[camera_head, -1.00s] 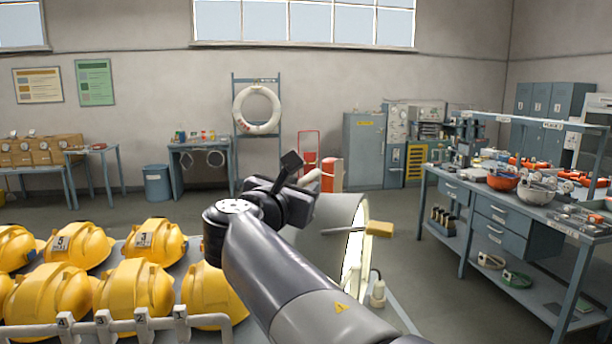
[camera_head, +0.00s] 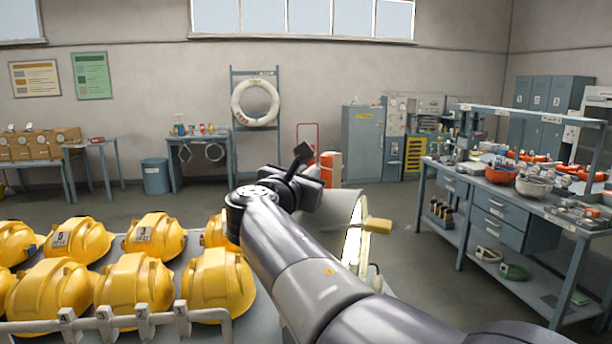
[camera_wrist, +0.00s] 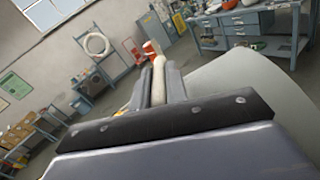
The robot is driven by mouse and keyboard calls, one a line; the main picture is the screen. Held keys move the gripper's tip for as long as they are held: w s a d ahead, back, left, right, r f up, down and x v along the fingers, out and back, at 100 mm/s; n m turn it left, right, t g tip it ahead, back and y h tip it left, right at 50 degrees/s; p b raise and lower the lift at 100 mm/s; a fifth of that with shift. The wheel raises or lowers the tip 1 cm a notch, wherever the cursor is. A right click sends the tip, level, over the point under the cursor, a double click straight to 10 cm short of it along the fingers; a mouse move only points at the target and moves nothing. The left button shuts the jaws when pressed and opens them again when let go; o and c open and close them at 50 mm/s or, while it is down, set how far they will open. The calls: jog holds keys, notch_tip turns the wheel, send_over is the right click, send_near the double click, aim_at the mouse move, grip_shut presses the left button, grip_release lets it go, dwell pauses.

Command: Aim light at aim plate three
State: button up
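The light is a large grey drum-shaped lamp (camera_head: 345,208) with a bright glass face, seen edge-on and turned to the right. A yellow grip (camera_head: 377,226) sticks out at its right side. My gripper (camera_head: 312,182) is at the lamp's upper left. In the wrist view my gripper (camera_wrist: 158,88) has a cream handle (camera_wrist: 159,68) snug between its two dark fingers, and the pale grey lamp housing (camera_wrist: 245,90) curves away on the right. The lower part of the lamp is hidden by my arm. I cannot pick out aim plate three in either view.
Yellow helmets (camera_head: 135,280) sit on a rack with numbered tags, left of my arm. A workbench (camera_head: 480,215) with tools and bowls stands on the right. A life ring (camera_head: 255,102) hangs on a frame at the back wall. The floor between is clear.

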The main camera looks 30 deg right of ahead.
grip_shut()
jog(key=w+a+n+p, duration=0.2)
jog(key=shift+w+a+f+p, duration=0.2)
jog(key=shift+w+f+p, duration=0.05)
jog(key=shift+f+p, duration=0.15)
jog(key=shift+w+a+f, duration=0.1)
jog(key=shift+w+a, duration=0.05)
jog(key=o, duration=0.5)
grip_release()
jog(key=shift+o, duration=0.2)
jog(key=b+v, duration=0.2)
jog(key=v, duration=0.8)
jog(key=shift+s+a, duration=0.3)
